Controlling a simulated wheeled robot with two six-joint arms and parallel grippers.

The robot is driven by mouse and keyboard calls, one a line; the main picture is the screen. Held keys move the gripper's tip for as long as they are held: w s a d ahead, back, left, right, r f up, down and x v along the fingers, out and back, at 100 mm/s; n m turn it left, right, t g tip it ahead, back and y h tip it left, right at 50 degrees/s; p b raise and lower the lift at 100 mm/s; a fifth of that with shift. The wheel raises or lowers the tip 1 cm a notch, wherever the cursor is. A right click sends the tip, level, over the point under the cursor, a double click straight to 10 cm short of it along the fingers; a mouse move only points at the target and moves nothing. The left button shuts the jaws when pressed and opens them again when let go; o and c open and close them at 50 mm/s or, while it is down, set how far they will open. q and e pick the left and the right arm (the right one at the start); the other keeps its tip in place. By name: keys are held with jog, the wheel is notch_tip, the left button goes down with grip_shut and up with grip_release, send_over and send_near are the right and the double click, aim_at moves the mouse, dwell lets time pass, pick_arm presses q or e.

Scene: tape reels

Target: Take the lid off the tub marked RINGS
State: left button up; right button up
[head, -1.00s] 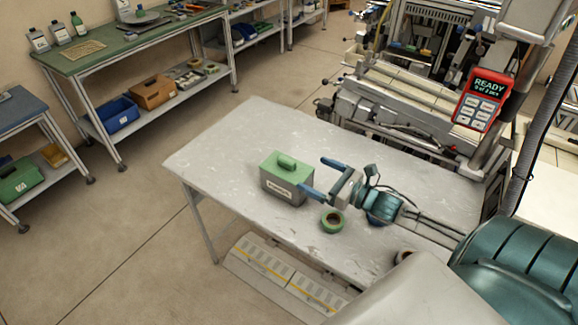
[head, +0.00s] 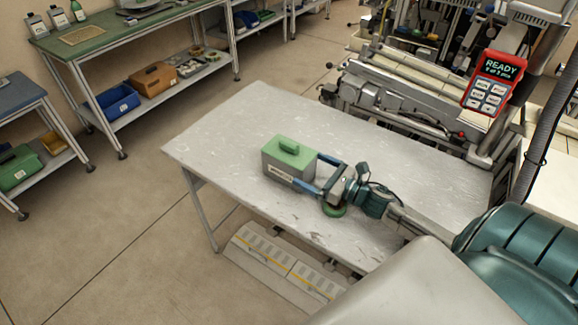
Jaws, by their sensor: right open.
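A grey tub (head: 270,172) stands upright on the white table (head: 225,140). A green lid (head: 275,150) with a raised green handle (head: 289,146) sits on it. The tub's front label is too small to read. My right gripper (head: 314,174) is open and empty at the tub's right end. One blue finger is by the far right corner and the other is by the front right corner; I cannot tell whether they touch the tub. My left gripper is out of view.
A green tape reel (head: 335,211) lies on the table, partly hidden under my right gripper. A machine with a red panel (head: 494,82) reading READY stands beyond the table at the right. The table's left and far parts are clear.

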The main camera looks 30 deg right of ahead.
aim_at(298, 163)
jog(key=shift+w, duration=0.25)
jog(key=p+x, duration=0.3)
jog(key=x, duration=0.1)
jog(key=shift+w+a+r, duration=0.15)
jog(key=shift+w, duration=0.1)
jog(key=shift+w+a, duration=0.1)
jog(key=shift+w, duration=0.1)
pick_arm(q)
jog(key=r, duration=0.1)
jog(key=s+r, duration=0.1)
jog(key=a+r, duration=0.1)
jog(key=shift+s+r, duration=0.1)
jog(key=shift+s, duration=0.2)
pick_arm(e)
jog(key=shift+c, duration=0.2)
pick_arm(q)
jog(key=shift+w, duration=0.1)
pick_arm(e)
jog(key=c, duration=1)
